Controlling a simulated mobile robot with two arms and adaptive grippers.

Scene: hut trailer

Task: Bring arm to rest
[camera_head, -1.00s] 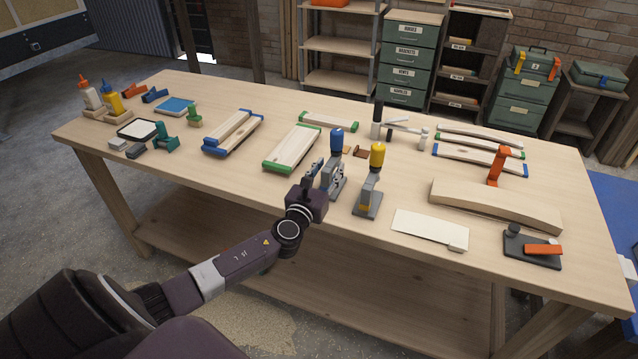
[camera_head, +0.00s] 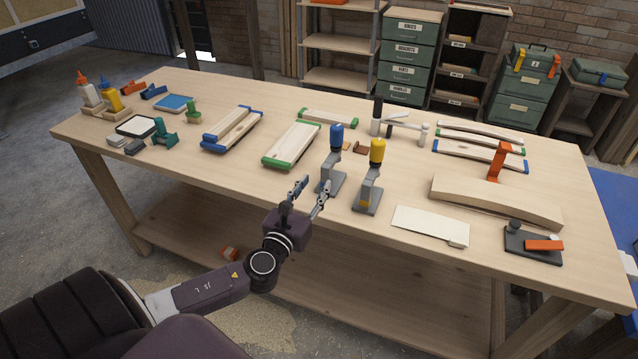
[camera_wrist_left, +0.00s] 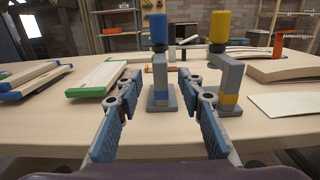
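My left gripper (camera_head: 309,194) is open and empty at the front edge of the workbench (camera_head: 330,232), just left of and below the blue-topped tool. In the left wrist view its two blue-padded fingers (camera_wrist_left: 158,120) are spread, with nothing between them. Beyond the fingers stand the blue-topped grey tool (camera_wrist_left: 160,70) and, to its right, the yellow-topped grey tool (camera_wrist_left: 226,70). Both tools stand upright on the bench. My right gripper is in neither view.
Wooden boards with green ends (camera_head: 293,146) and blue ends (camera_head: 233,129) lie behind the gripper. A curved wooden piece (camera_head: 495,200) and a pale sheet (camera_head: 430,226) lie to the right. An orange object (camera_head: 230,254) is on the lower shelf.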

